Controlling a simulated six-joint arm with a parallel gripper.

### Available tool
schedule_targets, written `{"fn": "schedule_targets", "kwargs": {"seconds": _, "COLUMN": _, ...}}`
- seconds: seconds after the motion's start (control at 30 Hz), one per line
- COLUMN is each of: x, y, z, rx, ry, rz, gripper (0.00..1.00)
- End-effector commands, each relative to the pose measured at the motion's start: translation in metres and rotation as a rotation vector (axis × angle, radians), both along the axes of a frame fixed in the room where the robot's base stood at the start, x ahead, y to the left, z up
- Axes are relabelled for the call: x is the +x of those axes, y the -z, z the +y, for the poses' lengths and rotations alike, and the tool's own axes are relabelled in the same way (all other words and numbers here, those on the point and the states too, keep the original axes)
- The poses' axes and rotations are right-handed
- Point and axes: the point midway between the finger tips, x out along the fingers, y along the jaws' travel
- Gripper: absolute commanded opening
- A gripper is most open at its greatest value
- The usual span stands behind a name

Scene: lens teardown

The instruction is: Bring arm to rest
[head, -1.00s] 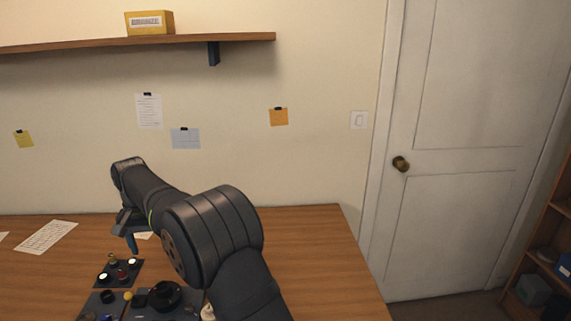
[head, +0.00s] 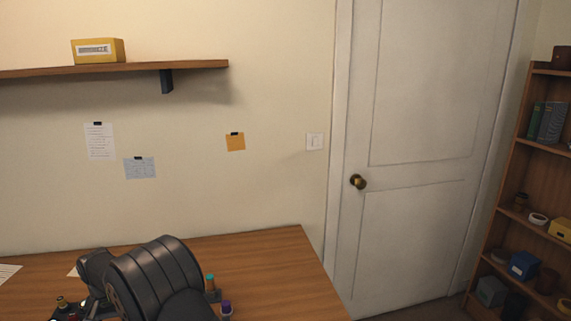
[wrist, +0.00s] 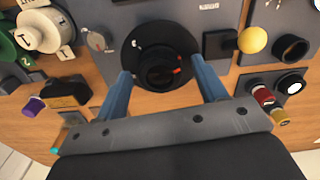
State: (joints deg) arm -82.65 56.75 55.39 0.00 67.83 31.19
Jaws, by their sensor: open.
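My gripper (wrist: 165,82) is open in the wrist view, its two blue fingers spread apart. Nothing is held between the fingers. In the head view my dark arm spans the lower left over the wooden table (head: 275,275), and the gripper is hidden there.
A door (head: 420,130) and a bookshelf (head: 520,190) stand right. The table's right part is clear.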

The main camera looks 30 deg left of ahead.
Motion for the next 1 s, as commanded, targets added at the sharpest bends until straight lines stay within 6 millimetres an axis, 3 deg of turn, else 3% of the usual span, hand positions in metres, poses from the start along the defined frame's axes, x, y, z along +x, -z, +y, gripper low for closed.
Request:
{"fn": "schedule_targets", "kwargs": {"seconds": 0.3, "x": 0.000, "y": -0.001, "z": 0.000, "rx": 0.000, "ry": 0.000, "rz": 0.000, "gripper": 0.65}}
{"fn": "schedule_targets", "kwargs": {"seconds": 0.47, "x": 0.000, "y": -0.012, "z": 0.000, "rx": 0.001, "ry": 0.000, "rz": 0.000, "gripper": 0.65}}
{"fn": "schedule_targets", "kwargs": {"seconds": 1.0, "x": 0.000, "y": -0.116, "z": 0.001, "rx": 0.002, "ry": 0.000, "rz": 0.000, "gripper": 0.65}}
